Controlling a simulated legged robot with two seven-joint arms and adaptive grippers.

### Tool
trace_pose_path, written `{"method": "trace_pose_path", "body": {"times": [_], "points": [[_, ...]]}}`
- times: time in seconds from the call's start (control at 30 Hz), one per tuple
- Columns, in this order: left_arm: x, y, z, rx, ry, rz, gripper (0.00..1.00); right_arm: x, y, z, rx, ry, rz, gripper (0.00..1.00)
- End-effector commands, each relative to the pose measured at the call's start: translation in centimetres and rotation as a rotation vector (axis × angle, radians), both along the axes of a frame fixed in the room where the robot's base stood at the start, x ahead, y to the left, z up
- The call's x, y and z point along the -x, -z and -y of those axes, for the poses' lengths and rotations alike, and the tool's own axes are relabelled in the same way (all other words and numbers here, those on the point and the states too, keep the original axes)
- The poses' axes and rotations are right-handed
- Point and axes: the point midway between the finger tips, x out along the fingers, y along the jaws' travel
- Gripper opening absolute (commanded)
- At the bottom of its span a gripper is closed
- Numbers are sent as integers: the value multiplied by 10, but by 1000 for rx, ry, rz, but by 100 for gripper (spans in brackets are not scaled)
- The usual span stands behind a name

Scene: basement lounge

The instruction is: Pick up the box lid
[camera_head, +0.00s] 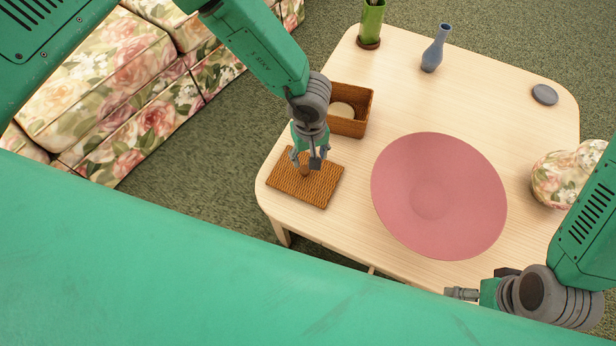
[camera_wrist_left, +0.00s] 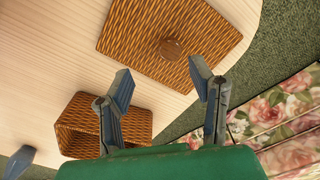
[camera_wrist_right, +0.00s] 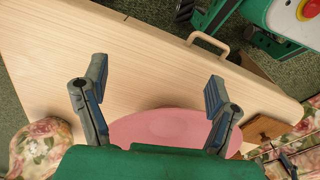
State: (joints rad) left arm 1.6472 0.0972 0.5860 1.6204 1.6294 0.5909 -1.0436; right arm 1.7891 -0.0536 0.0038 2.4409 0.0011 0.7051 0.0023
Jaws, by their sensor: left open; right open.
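The box lid (camera_head: 318,190) is a flat square of brown wicker lying on the pale wooden table near its left edge. In the left wrist view the lid (camera_wrist_left: 150,40) shows a round wooden knob (camera_wrist_left: 174,48) in its middle. My left gripper (camera_head: 308,162) is over the lid, hiding part of it; in the left wrist view it is open, and its fingers (camera_wrist_left: 160,80) are empty and point towards the knob. The open wicker box (camera_head: 350,110) stands behind the lid with a pale round thing inside. My right gripper (camera_wrist_right: 158,92) is open and empty near the table's front right edge.
A large pink dish (camera_head: 438,195) takes up the table's middle. A green vase (camera_head: 371,22), a blue vase (camera_head: 436,48) and a grey disc (camera_head: 545,94) stand farther back. A floral sofa (camera_head: 110,80) is at the left.

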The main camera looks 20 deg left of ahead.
Motion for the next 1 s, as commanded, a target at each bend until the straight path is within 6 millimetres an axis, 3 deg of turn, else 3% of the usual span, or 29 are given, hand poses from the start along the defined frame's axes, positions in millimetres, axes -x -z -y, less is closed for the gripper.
{"method": "trace_pose_path", "body": {"times": [0.27,0.6,0.83,1.0], "points": [[1,20,-3,1,-1,0,49,0,7,-1,-1,-2,0,81],[8,65,-2,-6,-1,1,49,0,26,-1,-1,-1,0,81],[7,66,-4,0,-1,2,49,0,25,-1,-1,-1,0,81],[7,66,-4,2,-1,1,0,0,25,-1,-1,-1,0,81]]}}
